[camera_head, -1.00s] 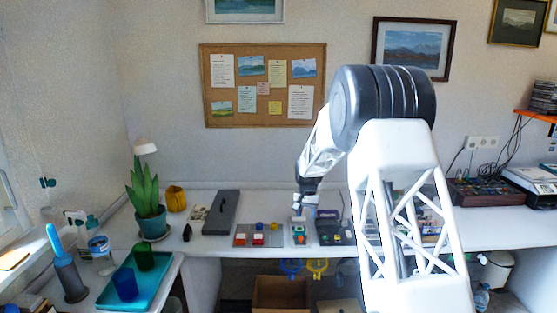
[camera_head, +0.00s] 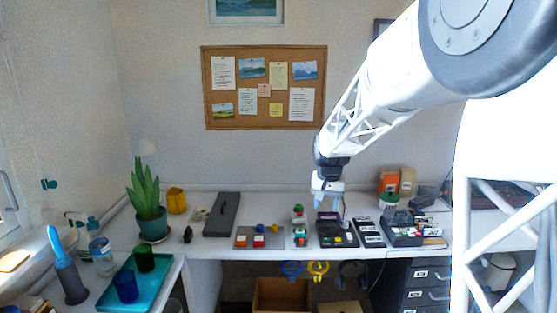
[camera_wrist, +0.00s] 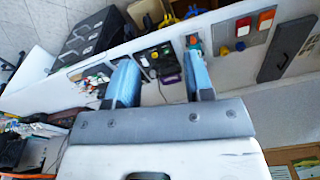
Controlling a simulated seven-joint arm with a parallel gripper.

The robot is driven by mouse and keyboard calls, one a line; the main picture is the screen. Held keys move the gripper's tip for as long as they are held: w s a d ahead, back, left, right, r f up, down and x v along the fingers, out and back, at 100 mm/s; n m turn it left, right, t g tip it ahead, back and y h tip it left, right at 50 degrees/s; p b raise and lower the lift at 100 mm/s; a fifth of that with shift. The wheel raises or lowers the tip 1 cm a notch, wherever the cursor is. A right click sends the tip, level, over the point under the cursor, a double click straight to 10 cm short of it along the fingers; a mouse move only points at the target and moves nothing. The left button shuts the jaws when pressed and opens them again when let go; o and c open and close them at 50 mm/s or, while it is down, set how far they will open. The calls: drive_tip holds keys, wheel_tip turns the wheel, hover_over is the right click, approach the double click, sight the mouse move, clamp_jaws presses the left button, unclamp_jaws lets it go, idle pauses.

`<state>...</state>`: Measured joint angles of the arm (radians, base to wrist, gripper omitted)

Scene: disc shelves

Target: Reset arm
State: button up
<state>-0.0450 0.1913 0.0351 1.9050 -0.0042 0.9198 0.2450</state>
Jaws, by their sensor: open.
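My gripper (camera_head: 327,200) hangs above the back of the white desk (camera_head: 205,245) in the head view, over the black device with a purple part (camera_head: 337,232). In the wrist view my gripper (camera_wrist: 158,78) shows two blue fingers spread apart with nothing between them. It touches no object that I can see. My arm comes in from the upper right and hides part of the wall and the right side of the desk.
A grey panel with red and yellow buttons (camera_head: 259,238) and a long dark case (camera_head: 221,214) lie left of the gripper. A grey bin of small items (camera_head: 402,234) stands right. A potted plant (camera_head: 149,205) and teal tray (camera_head: 160,290) are at left. Space above the desk's left is clear.

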drive_tip(key=s+d+r+n+t, duration=0.1)
drive_tip(key=s+d+r, duration=0.15)
drive_tip(key=s, duration=1.45)
drive_tip(key=s+d+r, duration=0.1)
drive_tip(key=s+r, duration=0.3)
drive_tip(key=s, duration=1.4)
drive_tip(key=s+f+n, duration=0.1)
drive_tip(key=s+f, duration=0.2)
drive_tip(key=s, duration=0.8)
drive_tip(key=shift+s+d+f+t, duration=0.15)
drive_tip(key=shift+t, duration=0.15)
